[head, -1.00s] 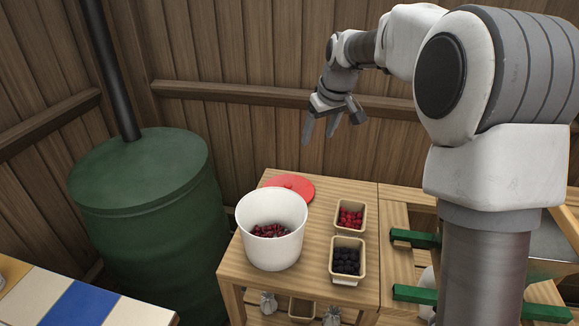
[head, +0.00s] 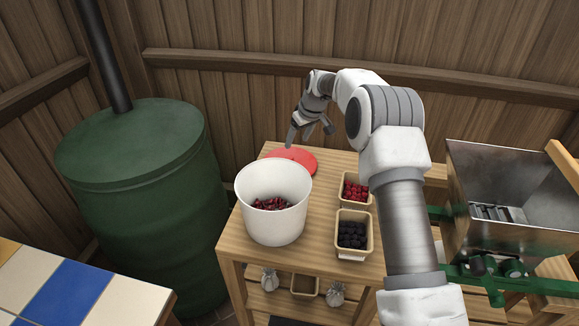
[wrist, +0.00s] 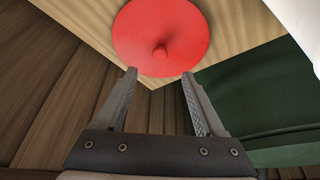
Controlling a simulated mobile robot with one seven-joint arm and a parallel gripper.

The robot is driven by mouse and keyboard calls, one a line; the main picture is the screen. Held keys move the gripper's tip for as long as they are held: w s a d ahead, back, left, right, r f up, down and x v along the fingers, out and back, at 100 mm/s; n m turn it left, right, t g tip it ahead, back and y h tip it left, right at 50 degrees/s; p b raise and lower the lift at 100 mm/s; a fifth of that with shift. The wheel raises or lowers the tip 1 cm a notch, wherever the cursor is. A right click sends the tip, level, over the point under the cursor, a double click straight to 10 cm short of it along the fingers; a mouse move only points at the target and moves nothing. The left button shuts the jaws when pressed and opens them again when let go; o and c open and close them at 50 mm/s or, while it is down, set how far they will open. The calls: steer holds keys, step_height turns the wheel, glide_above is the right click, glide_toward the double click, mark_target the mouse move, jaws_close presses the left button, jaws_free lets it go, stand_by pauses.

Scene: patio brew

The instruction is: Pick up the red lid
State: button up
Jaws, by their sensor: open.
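The red lid (head: 301,159) lies flat on the wooden table behind the white bucket, near the table's back edge. In the wrist view the lid (wrist: 150,30) is a red disc with a small round knob, just beyond the fingertips. My gripper (head: 298,143) is above the lid, fingers pointing down, apart from it. In the wrist view my gripper (wrist: 160,75) is open with nothing between its fingers. The white bucket (head: 275,220) stands in front of the lid, holds dark red fruit and hides part of the lid's front edge.
A basket of red berries (head: 356,189) and a basket of dark berries (head: 353,235) stand right of the bucket. A green barrel (head: 140,200) stands left of the table (head: 237,240). A metal hopper (head: 510,170) with green parts is at the right. A plank wall (head: 240,90) is behind.

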mark_target(290, 157)
steer(key=b+x, duration=0.2)
steer(key=x, duration=0.8)
steer(key=shift+w+a+r, duration=0.1)
steer(key=shift+r, duration=0.05)
jaws_close()
